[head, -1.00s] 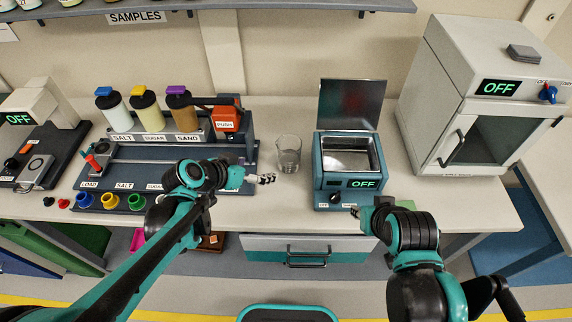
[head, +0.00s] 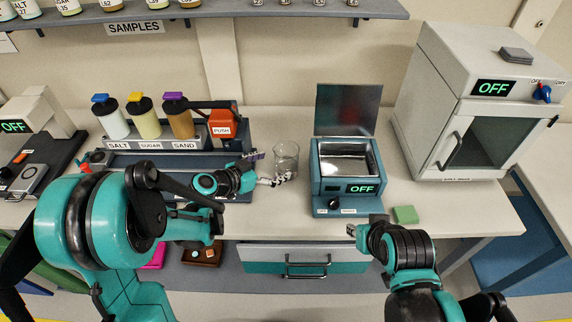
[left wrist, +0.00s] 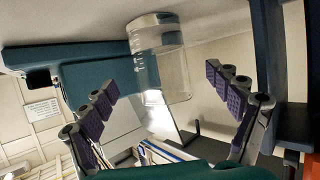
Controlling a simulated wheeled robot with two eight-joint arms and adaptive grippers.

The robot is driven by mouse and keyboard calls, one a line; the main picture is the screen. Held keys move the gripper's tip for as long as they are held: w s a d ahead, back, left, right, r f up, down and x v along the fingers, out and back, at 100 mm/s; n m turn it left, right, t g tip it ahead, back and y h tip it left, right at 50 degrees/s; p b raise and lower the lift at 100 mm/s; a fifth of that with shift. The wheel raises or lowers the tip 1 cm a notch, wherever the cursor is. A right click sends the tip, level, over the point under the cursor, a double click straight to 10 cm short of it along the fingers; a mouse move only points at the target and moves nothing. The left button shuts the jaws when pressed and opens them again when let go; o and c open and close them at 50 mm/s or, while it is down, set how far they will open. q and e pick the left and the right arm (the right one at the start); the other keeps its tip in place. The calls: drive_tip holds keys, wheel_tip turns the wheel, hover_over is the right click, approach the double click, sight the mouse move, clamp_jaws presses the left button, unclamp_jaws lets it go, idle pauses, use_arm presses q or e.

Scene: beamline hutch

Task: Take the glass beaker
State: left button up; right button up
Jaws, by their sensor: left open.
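The clear glass beaker (head: 286,157) stands upright on the bench, left of the teal heating box. In the left wrist view the beaker (left wrist: 158,60) appears ahead, in the gap between two spread fingers. My left gripper (head: 275,180) is open and close in front of the beaker. In the left wrist view the left gripper (left wrist: 170,98) has nothing between its purple-padded fingers, and the beaker looks just beyond the tips. My right gripper (head: 354,230) is near the bench's front edge below the heating box. Its fingers are too small to judge.
The teal heating box (head: 350,175) with raised lid stands right of the beaker. A dispenser rack (head: 180,145) with salt, sugar and sand stands left. A green block (head: 405,214) lies near the right gripper. A white oven (head: 470,100) stands at right.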

use_arm(q)
drive_tip(key=b+x, duration=0.1)
drive_tip(key=x, duration=0.4)
drive_tip(key=shift+f, duration=0.1)
drive_tip(key=shift+w+d, duration=0.25)
drive_tip(key=shift+w, duration=0.05)
drive_tip(key=c, duration=1.5)
